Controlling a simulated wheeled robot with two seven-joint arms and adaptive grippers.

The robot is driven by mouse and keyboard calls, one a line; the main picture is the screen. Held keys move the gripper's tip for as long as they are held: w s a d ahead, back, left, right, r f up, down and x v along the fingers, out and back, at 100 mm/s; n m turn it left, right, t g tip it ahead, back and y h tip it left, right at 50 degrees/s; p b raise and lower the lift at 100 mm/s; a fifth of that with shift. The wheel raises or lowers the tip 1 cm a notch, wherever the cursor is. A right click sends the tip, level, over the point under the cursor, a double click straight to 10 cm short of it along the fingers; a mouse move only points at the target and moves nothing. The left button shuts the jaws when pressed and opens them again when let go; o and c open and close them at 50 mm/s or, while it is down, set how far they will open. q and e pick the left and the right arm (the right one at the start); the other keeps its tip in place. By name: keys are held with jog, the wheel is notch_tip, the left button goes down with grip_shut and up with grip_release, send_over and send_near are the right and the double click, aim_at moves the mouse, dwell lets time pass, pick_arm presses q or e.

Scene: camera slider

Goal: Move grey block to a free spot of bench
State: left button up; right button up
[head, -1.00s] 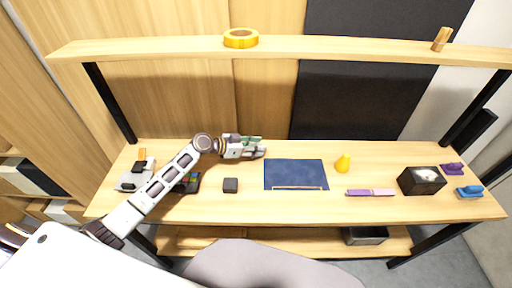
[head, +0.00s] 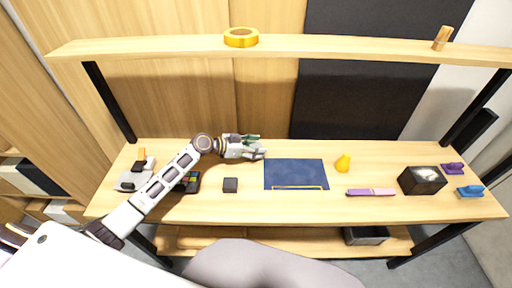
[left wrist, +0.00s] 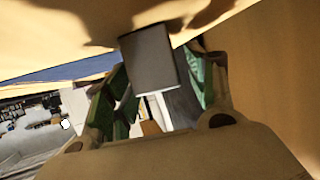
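The grey block (left wrist: 150,58) shows in the left wrist view between the green-padded fingers of my left gripper (left wrist: 162,80), at the bench surface. A gap shows between the block and the finger on the picture's right; the other finger is close to its side. In the head view my left gripper (head: 257,147) is low over the back of the bench (head: 310,207), left of the blue mat, with its fingers apart. The block is hard to make out there. My right gripper is not in view.
The shelf (head: 330,47) runs above. The front bench strip is clear.

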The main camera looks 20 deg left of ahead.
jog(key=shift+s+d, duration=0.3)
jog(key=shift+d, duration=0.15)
pick_arm(q)
jog(key=shift+r, duration=0.1)
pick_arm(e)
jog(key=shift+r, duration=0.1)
